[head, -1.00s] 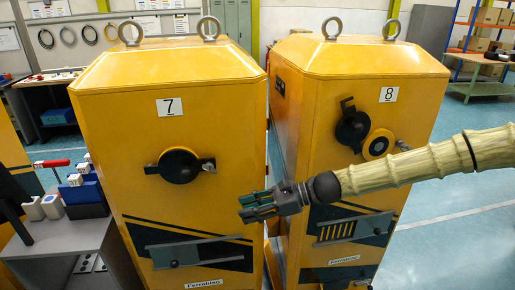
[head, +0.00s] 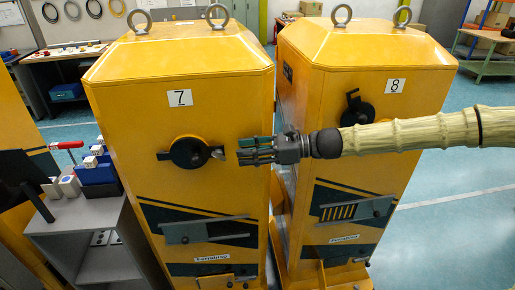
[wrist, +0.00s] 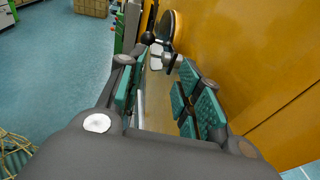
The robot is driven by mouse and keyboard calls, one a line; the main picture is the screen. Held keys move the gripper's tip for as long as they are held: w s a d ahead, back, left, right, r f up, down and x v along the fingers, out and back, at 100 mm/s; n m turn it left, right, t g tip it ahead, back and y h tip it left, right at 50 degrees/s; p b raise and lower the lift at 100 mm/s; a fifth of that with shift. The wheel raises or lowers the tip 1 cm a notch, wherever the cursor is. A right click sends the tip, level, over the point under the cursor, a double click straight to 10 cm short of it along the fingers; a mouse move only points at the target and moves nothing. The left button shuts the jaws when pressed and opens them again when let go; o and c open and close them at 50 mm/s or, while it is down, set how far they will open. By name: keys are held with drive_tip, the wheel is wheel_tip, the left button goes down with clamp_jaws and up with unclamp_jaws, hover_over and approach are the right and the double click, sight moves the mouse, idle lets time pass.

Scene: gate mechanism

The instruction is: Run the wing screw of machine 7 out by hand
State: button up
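Machine 7 (head: 235,110) is a yellow cabinet with a "7" label. A black round cover (head: 187,153) with a lever to the left is on its front. The small grey wing screw (head: 217,152) sits at the cover's right edge. My gripper (head: 243,151) points left, just right of the wing screw and apart from it. In the wrist view my gripper (wrist: 157,72) has its teal-padded fingers spread with nothing between them. The wing screw (wrist: 168,58) shows small beyond the fingertips, close to the yellow front, with the dark cover behind it.
Machine 8 (head: 330,100) stands to the right, with its own black lever, partly behind my arm. A grey sliding bar (head: 190,232) is below the cover on machine 7. A grey side table (head: 85,215) with blue and white blocks stands at the left.

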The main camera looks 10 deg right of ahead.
sight(218, 154)
drive_tip(key=shift+p+x, duration=0.85)
drive_tip(key=shift+x, duration=2.25)
drive_tip(key=shift+c, duration=0.4)
